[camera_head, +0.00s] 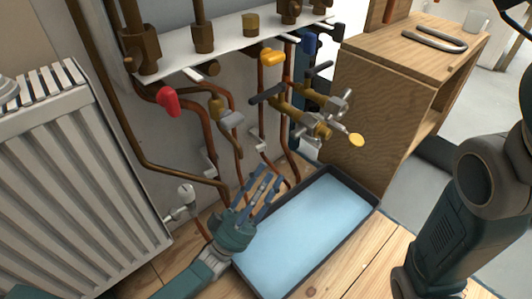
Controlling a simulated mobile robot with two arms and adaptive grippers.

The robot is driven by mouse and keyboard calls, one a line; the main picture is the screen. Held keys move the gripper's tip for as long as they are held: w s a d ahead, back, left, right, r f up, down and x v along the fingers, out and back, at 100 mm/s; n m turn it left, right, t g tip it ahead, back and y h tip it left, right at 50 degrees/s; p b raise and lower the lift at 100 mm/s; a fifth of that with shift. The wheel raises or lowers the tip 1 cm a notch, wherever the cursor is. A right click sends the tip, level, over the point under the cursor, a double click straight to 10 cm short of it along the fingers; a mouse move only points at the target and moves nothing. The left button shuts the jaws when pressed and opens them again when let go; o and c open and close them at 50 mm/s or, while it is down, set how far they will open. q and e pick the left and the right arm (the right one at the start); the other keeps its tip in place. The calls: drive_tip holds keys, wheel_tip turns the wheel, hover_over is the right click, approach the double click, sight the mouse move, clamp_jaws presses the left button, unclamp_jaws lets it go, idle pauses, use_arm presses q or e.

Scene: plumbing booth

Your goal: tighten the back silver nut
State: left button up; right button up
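Two silver nuts sit on the brass valve fitting (292,108) at the wall pipes. One silver nut (342,102) is higher and to the right; the other silver nut (321,131) is lower and nearer the yellow cap (356,140). I cannot tell for certain which is the back one, or how tight either is. My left gripper (266,180) is open and empty, pointing up above the near left edge of the blue tray. It is below and left of the fitting, apart from both nuts. My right arm is at the right edge; its gripper is out of view.
A dark-rimmed tray with a blue inside (300,228) lies on the wooden floor below the pipes. A white radiator (75,185) stands left, and a wooden cabinet (385,105) stands right. Red (168,101) and yellow (271,57) valve handles stick out from the pipes.

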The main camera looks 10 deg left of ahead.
sight(293, 137)
use_arm(q)
drive_tip(key=b+x, duration=0.3)
drive_tip(key=x, duration=0.8)
clamp_jaws()
drive_tip(key=shift+a, duration=0.1)
